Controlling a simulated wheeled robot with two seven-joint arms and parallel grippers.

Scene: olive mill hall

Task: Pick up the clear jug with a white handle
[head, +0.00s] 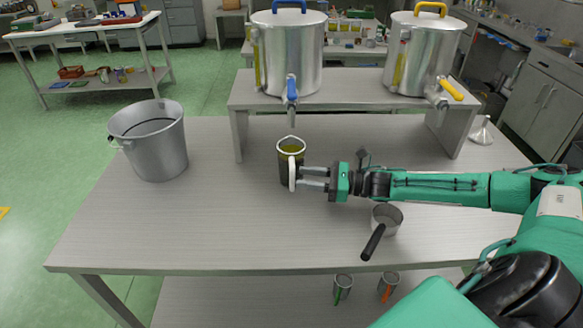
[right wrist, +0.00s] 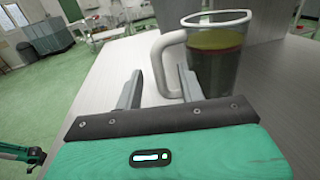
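The clear jug (head: 291,147) stands upright on the metal table, below the blue-tapped tank, with dark yellow-green liquid in it. Its white handle (head: 292,174) faces my right gripper. My right gripper (head: 304,178) comes in from the right, level with the handle, with its fingers apart. In the right wrist view the jug (right wrist: 218,65) is at the upper right. There the handle (right wrist: 158,62) shows between the two fingertips of the gripper (right wrist: 160,82), and the right finger overlaps its lower end. I cannot tell if either finger touches it. My left gripper is out of view.
A steel bucket (head: 155,150) stands at the left. A small pan with a black handle (head: 373,242) lies below my right forearm. Two steel tanks (head: 290,55) stand on a raised shelf (head: 345,100) behind the jug. A funnel (head: 482,133) is at the right. The front-left table is clear.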

